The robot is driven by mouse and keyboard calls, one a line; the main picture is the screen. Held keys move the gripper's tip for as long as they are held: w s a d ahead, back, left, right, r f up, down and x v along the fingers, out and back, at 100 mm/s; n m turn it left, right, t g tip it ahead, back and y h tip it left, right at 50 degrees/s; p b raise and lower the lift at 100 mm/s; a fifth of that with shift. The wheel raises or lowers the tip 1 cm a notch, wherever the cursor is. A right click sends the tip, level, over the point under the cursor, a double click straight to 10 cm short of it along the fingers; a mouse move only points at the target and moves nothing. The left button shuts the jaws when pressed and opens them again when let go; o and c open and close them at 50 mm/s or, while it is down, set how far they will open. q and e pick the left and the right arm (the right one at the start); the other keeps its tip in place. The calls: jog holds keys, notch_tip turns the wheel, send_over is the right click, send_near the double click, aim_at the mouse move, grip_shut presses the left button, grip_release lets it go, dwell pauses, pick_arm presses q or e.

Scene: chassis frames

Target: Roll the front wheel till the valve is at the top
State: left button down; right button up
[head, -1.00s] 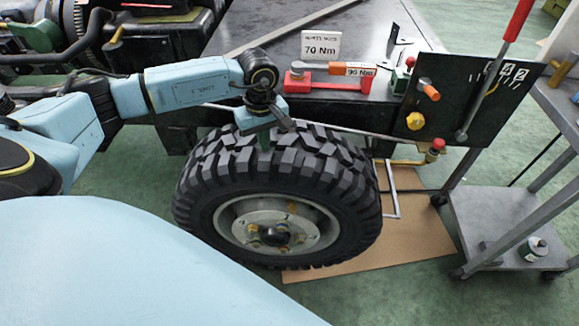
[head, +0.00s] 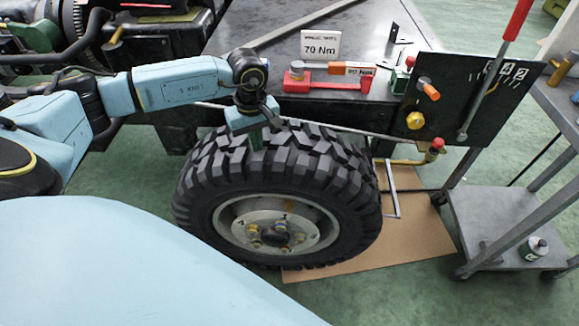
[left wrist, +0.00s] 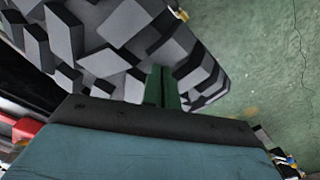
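The front wheel (head: 232,208) stands upright with its hub facing me, a black tyre with chunky tread around a grey rim (head: 238,207). Several brass-coloured studs sit around the hub, and a small yellowish spot (head: 288,206) shows above its middle. I cannot make out the valve for certain. My left gripper (head: 256,140) points down at the upper tread, left of the wheel's middle. In the left wrist view its green fingers (left wrist: 162,88) are together with nothing between them, close against the tread blocks (left wrist: 125,60); contact is unclear. My right gripper is not in view.
A dark chassis top (head: 370,35) behind the wheel carries a 70 Nm sign (head: 320,45) and a red torque tool (head: 325,85). A black panel (head: 455,100) with a red-handled lever stands right.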

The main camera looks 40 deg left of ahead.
pick_arm(q)
jog(key=shift+s+a+f, duration=0.15)
jog(key=shift+s+a, duration=0.25)
jog(key=shift+a, duration=0.25)
jog(key=shift+s+a+f, duration=0.1)
jog(key=shift+s+a, duration=0.25)
jog(key=shift+a, duration=0.25)
jog(key=shift+w+r, duration=0.1)
jog(key=shift+r, duration=0.1)
jog(key=shift+r+p, duration=0.45)
jog(key=shift+r, duration=0.15)
notch_tip(320, 180, up, 7)
jog(key=p, duration=0.4)
jog(key=shift+f+p, duration=0.2)
jog(key=shift+p, duration=0.1)
